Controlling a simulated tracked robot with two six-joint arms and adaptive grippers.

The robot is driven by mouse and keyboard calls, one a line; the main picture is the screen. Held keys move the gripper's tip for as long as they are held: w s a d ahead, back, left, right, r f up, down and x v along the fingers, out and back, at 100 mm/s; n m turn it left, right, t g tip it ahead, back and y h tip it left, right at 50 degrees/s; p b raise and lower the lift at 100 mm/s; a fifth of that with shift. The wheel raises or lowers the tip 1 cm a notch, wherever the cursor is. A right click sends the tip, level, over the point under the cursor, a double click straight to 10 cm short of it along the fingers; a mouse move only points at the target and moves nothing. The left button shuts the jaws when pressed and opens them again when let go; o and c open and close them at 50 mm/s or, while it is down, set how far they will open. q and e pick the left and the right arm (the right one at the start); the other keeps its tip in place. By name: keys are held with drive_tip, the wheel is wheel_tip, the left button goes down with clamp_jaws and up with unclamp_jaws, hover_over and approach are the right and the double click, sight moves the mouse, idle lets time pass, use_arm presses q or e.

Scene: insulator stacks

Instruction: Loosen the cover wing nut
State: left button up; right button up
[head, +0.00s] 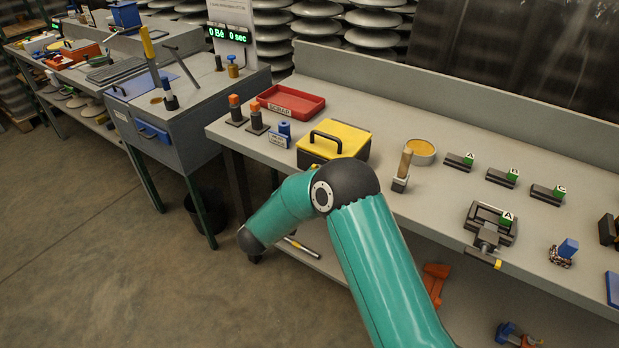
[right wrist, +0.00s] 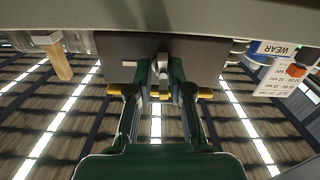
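The box with a yellow lid (head: 336,140) and a black handle stands near the bench's front edge. Its dark front face (right wrist: 220,62) fills the upper middle of the right wrist view, upside down. A small silver metal piece, seemingly the wing nut (right wrist: 160,66), sticks out there. My right gripper (right wrist: 161,76) has its green fingertips on either side of this piece. I cannot tell whether they press on it. In the head view my teal arm hides this spot and the right gripper. My left gripper is not in view.
A red tray (head: 291,102) and orange-topped posts (head: 256,119) stand left of the box. A wood-handled brush (head: 403,168) and a round yellow-filled dish (head: 420,151) stand right. Labelled blocks (head: 502,177) and a vise-like fixture (head: 487,239) lie farther right. The left floor is clear.

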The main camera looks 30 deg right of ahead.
drive_tip(key=shift+o, duration=1.1)
drive_tip(key=shift+s+d+f, duration=0.1)
drive_tip(key=v, duration=1.2)
